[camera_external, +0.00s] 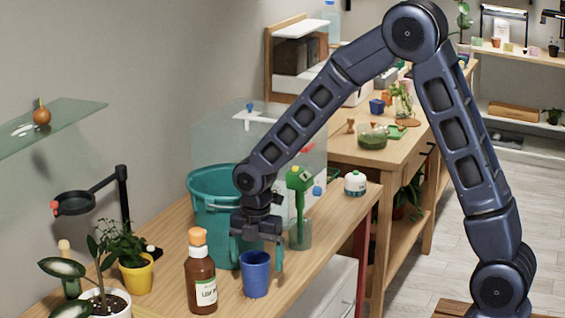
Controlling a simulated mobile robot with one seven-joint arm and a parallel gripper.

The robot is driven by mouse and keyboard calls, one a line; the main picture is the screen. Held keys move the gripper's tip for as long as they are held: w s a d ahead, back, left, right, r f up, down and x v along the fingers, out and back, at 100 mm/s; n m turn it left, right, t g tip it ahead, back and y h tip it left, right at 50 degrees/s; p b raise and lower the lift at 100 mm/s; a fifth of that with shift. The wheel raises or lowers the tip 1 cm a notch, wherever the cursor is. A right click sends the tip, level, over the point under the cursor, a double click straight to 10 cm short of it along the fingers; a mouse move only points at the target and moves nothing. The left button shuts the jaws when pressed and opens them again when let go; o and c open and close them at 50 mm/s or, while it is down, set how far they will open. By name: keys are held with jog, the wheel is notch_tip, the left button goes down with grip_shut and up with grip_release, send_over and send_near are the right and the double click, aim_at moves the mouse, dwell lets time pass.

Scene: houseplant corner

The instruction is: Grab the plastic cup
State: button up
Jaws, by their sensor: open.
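A blue plastic cup (256,279) stands upright on the wooden bench, near its front edge. My gripper (258,252) points down at the cup, with its palm above the rim. Its fingers are spread apart, one to the left and one to the right of the cup in the picture. The gripper is open. The cup partly overlaps the space between the fingers, and I cannot tell whether either finger touches it.
A brown bottle with an orange cap (200,274) stands close left of the cup. A large teal bucket (212,205) is right behind. A green tool in a clear container (299,212) stands to the right.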

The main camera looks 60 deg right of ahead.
aim_at(255, 272)
jog(key=shift+w+d+f, duration=0.1)
jog(key=shift+w+f, duration=0.05)
jog(key=shift+f, duration=1.2)
jog(key=shift+w+f, duration=0.15)
jog(key=shift+f, duration=1.15)
jog(key=c, duration=1.1)
jog(key=shift+o, duration=0.2)
jog(key=shift+r, duration=0.15)
